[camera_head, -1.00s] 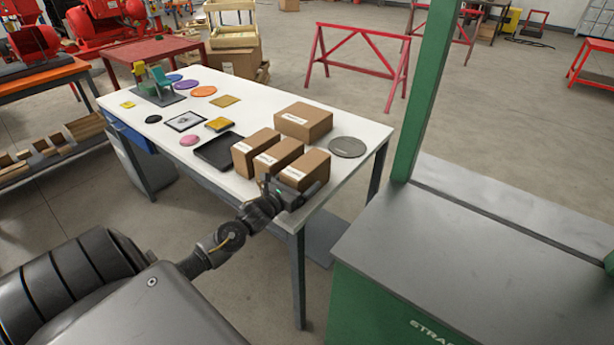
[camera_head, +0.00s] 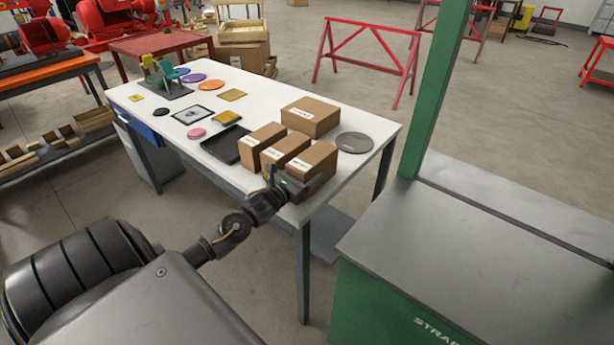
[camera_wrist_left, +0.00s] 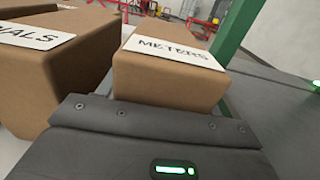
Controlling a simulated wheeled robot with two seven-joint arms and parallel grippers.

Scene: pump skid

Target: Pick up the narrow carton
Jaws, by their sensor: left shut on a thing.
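Three small brown cartons with white labels stand side by side near the table's front right corner. My left gripper (camera_head: 296,186) is shut on the rightmost one, the carton labelled METERS (camera_head: 318,160), at its near end. In the left wrist view this METERS carton (camera_wrist_left: 170,80) sits upright right against the gripper body; the fingers on its sides are hidden. I cannot tell whether the held carton is clear of the table. My right gripper is not in view.
A larger, flatter carton (camera_head: 310,116) stands behind the row. A grey disc (camera_head: 355,142) lies to the right and a black tray (camera_head: 224,145) to the left. The white table (camera_head: 262,102) has bare room at its back. A green post (camera_head: 440,90) rises at right.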

